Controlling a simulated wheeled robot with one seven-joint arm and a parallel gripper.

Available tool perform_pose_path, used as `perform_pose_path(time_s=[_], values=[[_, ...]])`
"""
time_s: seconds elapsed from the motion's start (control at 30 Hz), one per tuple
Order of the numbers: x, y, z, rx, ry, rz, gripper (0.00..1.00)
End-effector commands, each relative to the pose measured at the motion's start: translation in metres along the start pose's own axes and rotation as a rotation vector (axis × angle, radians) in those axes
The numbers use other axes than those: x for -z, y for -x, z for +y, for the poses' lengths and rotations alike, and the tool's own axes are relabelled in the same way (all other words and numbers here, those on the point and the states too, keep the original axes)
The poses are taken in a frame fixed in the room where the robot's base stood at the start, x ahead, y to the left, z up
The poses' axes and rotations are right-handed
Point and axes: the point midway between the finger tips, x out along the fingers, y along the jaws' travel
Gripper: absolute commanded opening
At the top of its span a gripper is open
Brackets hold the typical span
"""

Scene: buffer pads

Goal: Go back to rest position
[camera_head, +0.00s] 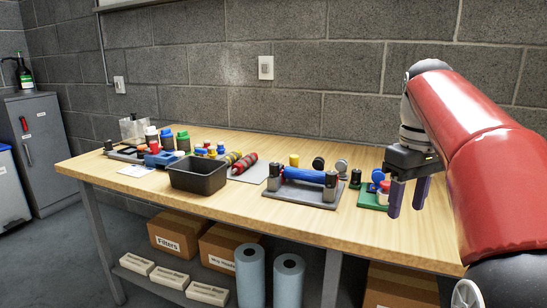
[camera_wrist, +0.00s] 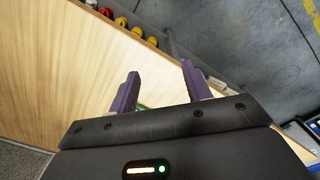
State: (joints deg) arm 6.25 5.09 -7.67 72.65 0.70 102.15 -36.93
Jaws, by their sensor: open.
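My gripper (camera_head: 409,196) hangs over the right part of the wooden workbench (camera_head: 400,240), fingers pointing down. Its two purple fingers are apart with nothing between them; they also show in the wrist view (camera_wrist: 158,95). In the head view my red arm comes in from the right side. The gripper appears just in front of or above a green mat (camera_head: 373,197) that holds blue, red and white parts; the exact height above the bench is hard to tell.
A grey plate (camera_head: 301,203) with a blue roller (camera_head: 305,176) lies left of the gripper. Farther left are a black bin (camera_head: 198,178), red rollers (camera_head: 242,164) and several bottles (camera_head: 167,140). The bench's front right is bare. Boxes (camera_head: 178,233) and paper rolls (camera_head: 289,280) sit below.

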Motion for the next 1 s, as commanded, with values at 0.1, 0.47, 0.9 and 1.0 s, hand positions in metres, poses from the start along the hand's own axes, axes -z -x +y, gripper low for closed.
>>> perform_pose_path(time_s=[0.1, 0.47, 0.9, 1.0], values=[[-0.005, -0.003, -0.007, -0.008, -0.016, 0.019, 0.49], [-0.025, -0.020, -0.035, -0.038, -0.085, 0.100, 0.49], [-0.089, -0.109, -0.117, -0.093, -0.282, 0.343, 0.49], [-0.106, -0.139, -0.134, -0.098, -0.333, 0.406, 0.49]])
